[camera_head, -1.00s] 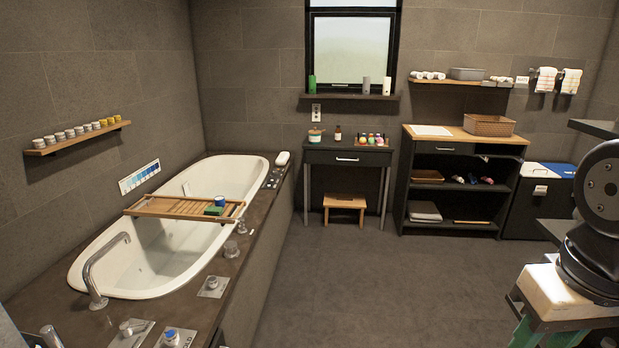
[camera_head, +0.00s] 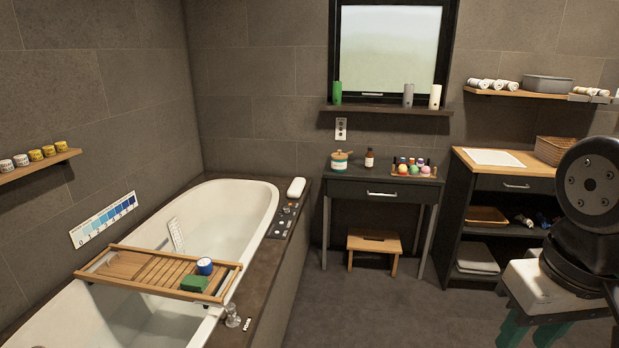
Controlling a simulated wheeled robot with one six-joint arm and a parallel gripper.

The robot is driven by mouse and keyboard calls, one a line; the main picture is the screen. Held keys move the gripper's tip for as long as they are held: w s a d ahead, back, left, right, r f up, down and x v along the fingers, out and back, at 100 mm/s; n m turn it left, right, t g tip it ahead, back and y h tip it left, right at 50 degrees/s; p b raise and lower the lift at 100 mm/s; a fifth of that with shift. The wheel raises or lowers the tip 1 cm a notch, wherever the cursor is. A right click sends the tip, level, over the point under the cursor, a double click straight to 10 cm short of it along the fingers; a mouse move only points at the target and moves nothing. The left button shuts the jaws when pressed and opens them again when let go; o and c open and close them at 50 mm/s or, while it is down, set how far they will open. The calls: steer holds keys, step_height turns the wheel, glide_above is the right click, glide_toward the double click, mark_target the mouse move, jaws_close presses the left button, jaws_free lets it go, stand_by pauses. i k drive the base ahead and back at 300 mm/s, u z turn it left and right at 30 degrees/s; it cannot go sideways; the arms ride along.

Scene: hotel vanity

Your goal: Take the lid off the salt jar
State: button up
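A small jar (camera_head: 341,163) with a teal-and-white body and a wooden-looking top stands at the left of the dark vanity table (camera_head: 352,184), below the window. It looks like the salt jar, and its lid appears to be on, though it is small at this distance. A dark brown bottle (camera_head: 369,158) stands just right of it. Part of my black arm shows at the right edge, far nearer than the vanity.
A tray of colourful balls and bottles (camera_head: 411,168) is right of the jar. A wooden stool (camera_head: 374,250) stands under the vanity. The bathtub (camera_head: 262,208) with its wooden caddy (camera_head: 127,268) is at left, a dark shelf unit (camera_head: 462,205) at right. Floor between is clear.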

mark_target(339, 156)
steer(key=i, duration=1.95)
steer(key=z, duration=0.2)
steer(key=i, duration=2)
steer(key=z, duration=0.1)
